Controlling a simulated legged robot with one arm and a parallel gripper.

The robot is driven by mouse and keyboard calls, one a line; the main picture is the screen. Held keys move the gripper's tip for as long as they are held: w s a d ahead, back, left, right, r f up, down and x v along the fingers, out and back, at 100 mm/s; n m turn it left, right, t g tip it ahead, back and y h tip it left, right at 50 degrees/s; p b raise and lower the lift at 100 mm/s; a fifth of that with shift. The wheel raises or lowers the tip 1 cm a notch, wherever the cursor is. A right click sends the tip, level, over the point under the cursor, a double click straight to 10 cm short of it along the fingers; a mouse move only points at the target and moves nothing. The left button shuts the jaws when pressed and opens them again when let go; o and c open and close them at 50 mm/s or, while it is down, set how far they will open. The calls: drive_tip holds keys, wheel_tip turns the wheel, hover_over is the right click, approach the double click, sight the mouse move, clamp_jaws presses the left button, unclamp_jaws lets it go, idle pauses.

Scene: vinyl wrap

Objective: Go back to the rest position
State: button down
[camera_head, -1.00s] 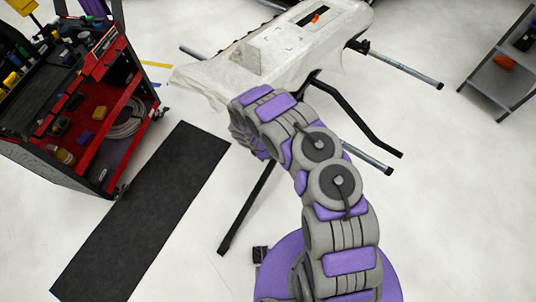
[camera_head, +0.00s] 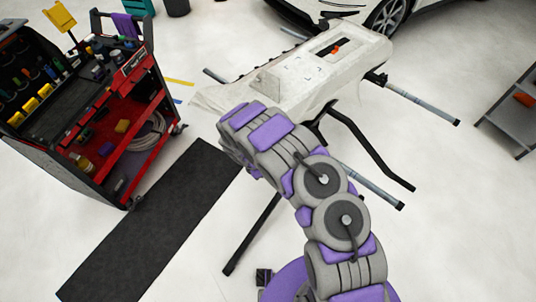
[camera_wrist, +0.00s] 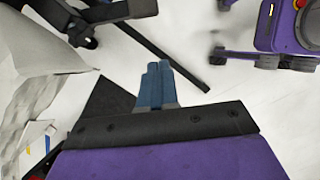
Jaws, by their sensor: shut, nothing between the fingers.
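My arm rises from the bottom right in the head view and bends toward the left end of the covered work stand (camera_head: 300,75). In that view its end is hidden behind its own links. In the wrist view my gripper (camera_wrist: 155,75) shows as two blue fingers side by side, shut with nothing between them. The fingers point over the pale floor, with a black stand leg (camera_wrist: 170,50) beyond them. The white cover (camera_wrist: 35,50) hangs at the left of the wrist view. An orange object (camera_head: 336,48) lies on top of the stand.
A red and black tool cart (camera_head: 130,150) stands at the left. A black mat (camera_head: 150,230) lies on the floor beside it. The stand's legs and bars (camera_head: 370,150) spread to the right. A grey shelf (camera_head: 510,120) is at the right edge, and a white car (camera_head: 345,12) is behind.

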drive_tip(key=w+d+r+m+h, duration=0.1)
drive_tip(key=d+r+m, duration=0.2)
drive_tip(key=d+r, duration=0.35)
drive_tip(key=d+r+m, duration=0.2)
drive_tip(key=d+r, duration=0.1)
drive_tip(key=r, duration=0.6)
drive_tip(key=s+d+r+m+g, duration=0.1)
drive_tip(key=s+d+r+m, duration=0.2)
drive_tip(key=r, duration=0.4)
drive_tip(key=s+d+r+m+g, duration=0.1)
drive_tip(key=s+d+r+m, duration=0.2)
drive_tip(key=r, duration=0.3)
drive_tip(key=s+d+r+m+y, duration=0.25)
drive_tip(key=s+r+m, duration=0.25)
drive_tip(key=s+r, duration=0.65)
drive_tip(key=s+a+r+m+y, duration=0.1)
drive_tip(key=s+m, duration=0.1)
drive_tip(key=s, duration=0.7)
drive_tip(key=s+a+r+m+y, duration=0.2)
drive_tip(key=s, duration=0.8)
drive_tip(key=shift+s+r+g, duration=0.2)
drive_tip(key=shift+g, duration=0.2)
